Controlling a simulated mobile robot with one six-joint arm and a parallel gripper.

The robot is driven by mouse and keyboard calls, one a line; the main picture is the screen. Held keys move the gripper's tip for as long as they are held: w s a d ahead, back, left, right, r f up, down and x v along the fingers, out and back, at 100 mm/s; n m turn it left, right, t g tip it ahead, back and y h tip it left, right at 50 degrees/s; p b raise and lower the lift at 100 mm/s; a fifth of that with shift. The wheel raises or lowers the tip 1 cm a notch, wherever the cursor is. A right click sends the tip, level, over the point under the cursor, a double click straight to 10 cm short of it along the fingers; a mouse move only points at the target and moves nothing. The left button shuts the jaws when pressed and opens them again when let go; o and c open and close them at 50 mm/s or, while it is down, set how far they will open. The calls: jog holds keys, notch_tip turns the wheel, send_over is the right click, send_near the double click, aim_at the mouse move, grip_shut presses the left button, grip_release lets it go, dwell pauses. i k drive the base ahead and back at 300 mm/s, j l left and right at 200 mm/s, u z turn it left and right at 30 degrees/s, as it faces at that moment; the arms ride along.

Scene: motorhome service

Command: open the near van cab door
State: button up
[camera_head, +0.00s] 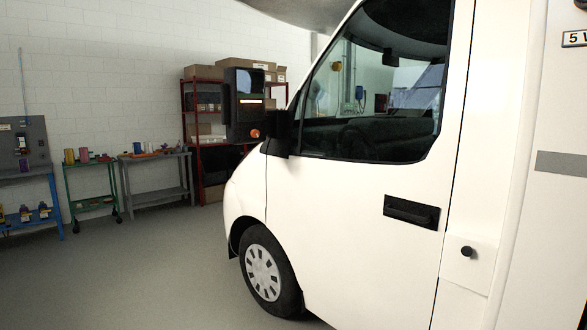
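The near cab door (345,220) is white and fills the middle right of the head view. It looks shut, flush with the body panels around it. Its black handle (411,212) sits in a dark recess near the door's rear edge, below the window. The window (378,90) is dark and reflects the room. The black side mirror (247,107) sticks out at the door's front upper corner. The door's lower edge is cut off by the bottom of the picture. My gripper is not in this view.
The front wheel (264,272) stands ahead of the door. A small black round fitting (467,251) is on the panel behind it. A red shelf with boxes (205,95), a grey table (158,190) and a green cart (92,185) line the wall. The grey floor (140,270) at left is clear.

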aim_at(364, 240)
jog(key=i+l+z, duration=0.15)
jog(key=i+z, duration=0.7)
